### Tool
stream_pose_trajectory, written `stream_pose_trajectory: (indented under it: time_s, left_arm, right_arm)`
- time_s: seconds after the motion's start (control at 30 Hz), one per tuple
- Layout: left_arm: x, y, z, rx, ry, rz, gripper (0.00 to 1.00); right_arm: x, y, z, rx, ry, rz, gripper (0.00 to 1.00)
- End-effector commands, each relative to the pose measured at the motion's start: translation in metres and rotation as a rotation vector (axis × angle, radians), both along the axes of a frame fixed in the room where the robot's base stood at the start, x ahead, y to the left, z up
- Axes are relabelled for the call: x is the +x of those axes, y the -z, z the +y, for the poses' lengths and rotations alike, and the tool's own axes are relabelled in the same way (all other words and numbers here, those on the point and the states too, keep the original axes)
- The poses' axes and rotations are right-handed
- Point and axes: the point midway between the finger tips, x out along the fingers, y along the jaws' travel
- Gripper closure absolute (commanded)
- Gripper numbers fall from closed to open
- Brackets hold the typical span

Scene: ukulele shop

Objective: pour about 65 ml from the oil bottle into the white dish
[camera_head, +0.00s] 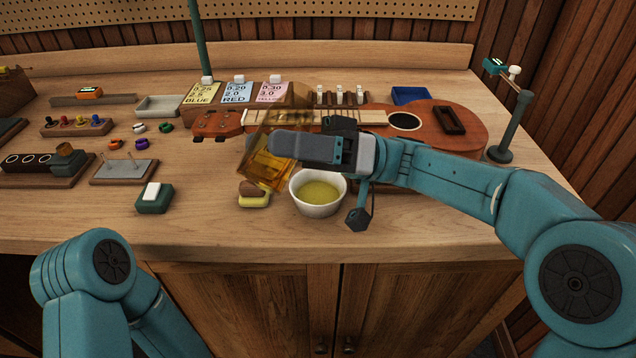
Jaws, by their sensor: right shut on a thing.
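My right gripper (300,150) is shut on the oil bottle (264,172), a see-through amber bottle. The bottle is tilted and held above the bench, to the upper left of the white dish (318,207). My gripper and forearm hide part of it. The white dish stands upright near the front of the bench and has yellow-green oil in it. I cannot make out a stream between bottle and dish. My left arm shows at the lower left, but its gripper is out of view.
A ukulele (450,122) lies behind the dish. A yellow block with a brown top (254,195) sits left of the dish, and a green block (154,199) farther left. A dark stand (504,140) is at the right. The bench front is mostly clear.

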Motion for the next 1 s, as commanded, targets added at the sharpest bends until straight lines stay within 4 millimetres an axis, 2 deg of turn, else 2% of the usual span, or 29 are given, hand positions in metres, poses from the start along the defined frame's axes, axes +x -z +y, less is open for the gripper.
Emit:
stream_pose_trajectory:
  time_s: [0.57, 0.83, 1.0]
  left_arm:
    - [0.0, 0.001, 0.0, 0.0, 0.0, 0.0, 0.57]
    - [0.0, 0.003, 0.0, 0.0, 0.0, 0.0, 0.57]
    - [0.0, 0.036, 0.0, 0.0, 0.0, 0.0, 0.57]
  right_arm:
    - [0.0, -0.001, 0.0, -0.004, 0.001, -0.012, 0.72]
    - [0.008, -0.006, -0.005, -0.1, 0.005, -0.18, 0.72]
    - [0.007, 0.028, -0.005, -0.2, 0.007, -0.346, 0.72]
